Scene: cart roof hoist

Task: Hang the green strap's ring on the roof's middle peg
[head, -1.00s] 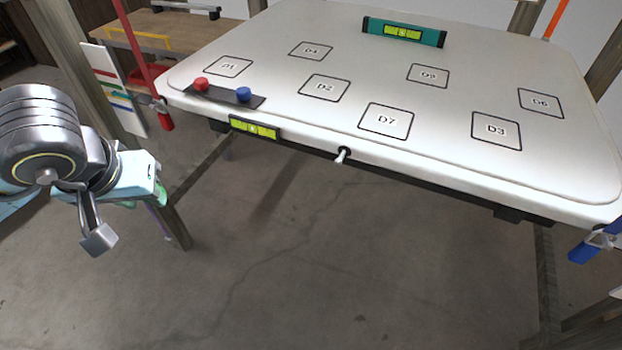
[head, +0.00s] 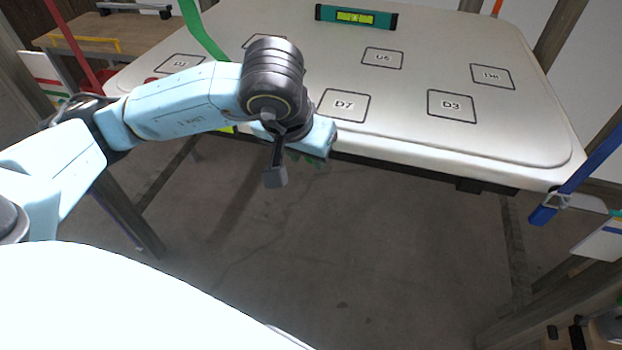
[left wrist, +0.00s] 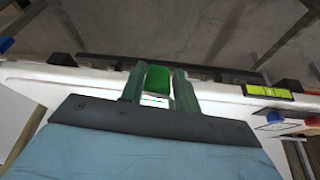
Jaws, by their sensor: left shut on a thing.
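The roof is the large white panel (head: 420,120) with labelled squares. The green strap (head: 202,32) comes down from the top left and passes behind my left arm. My left gripper (head: 316,158) is at the middle of the roof's front edge, shut on a green part. In the left wrist view that green part (left wrist: 157,77) sits between the two fingers (left wrist: 158,92). The ring's outline cannot be made out. The middle peg is hidden behind my left gripper in the head view. My right gripper is not in view.
A teal level (head: 356,17) lies at the roof's back. A blue strap (head: 590,165) hangs at the right corner and a red strap (head: 66,40) at the left. A wooden bench (head: 110,35) stands behind at the left. The floor below the roof's front edge is clear.

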